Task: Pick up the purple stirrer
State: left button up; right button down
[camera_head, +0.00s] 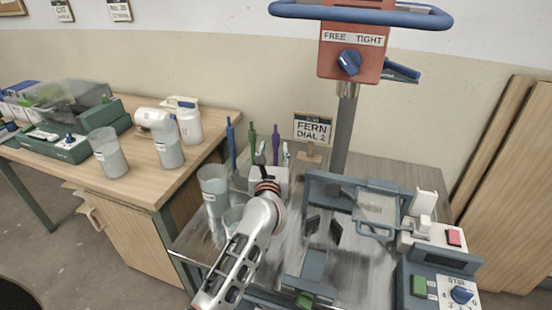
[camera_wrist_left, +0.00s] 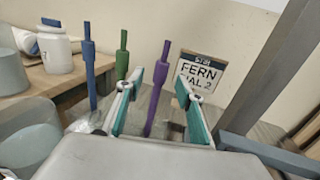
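The purple stirrer (camera_head: 276,143) stands upright at the back of the metal bench in the head view. In the left wrist view the purple stirrer (camera_wrist_left: 157,92) shows between the two fingers, with a gap on each side. My left gripper (camera_head: 272,160) is in front of it, pointing toward the back wall. In the left wrist view my left gripper (camera_wrist_left: 160,82) is open and empty, its teal-padded fingers apart. The stirrer's lower end is hidden by the gripper body.
A green stirrer (camera_head: 252,143) and a blue stirrer (camera_head: 231,145) stand left of the purple one. A sign reading FERN DIAL 2 (camera_head: 313,129) is to its right. A translucent bucket (camera_head: 213,190) stands left of my gripper. The mixer post (camera_head: 345,135) rises at right.

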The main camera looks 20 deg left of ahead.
aim_at(275, 142)
pick_arm(q)
jog(key=x, duration=0.6)
jog(key=shift+d+b, duration=0.1)
jog(key=shift+b, duration=0.25)
grip_shut()
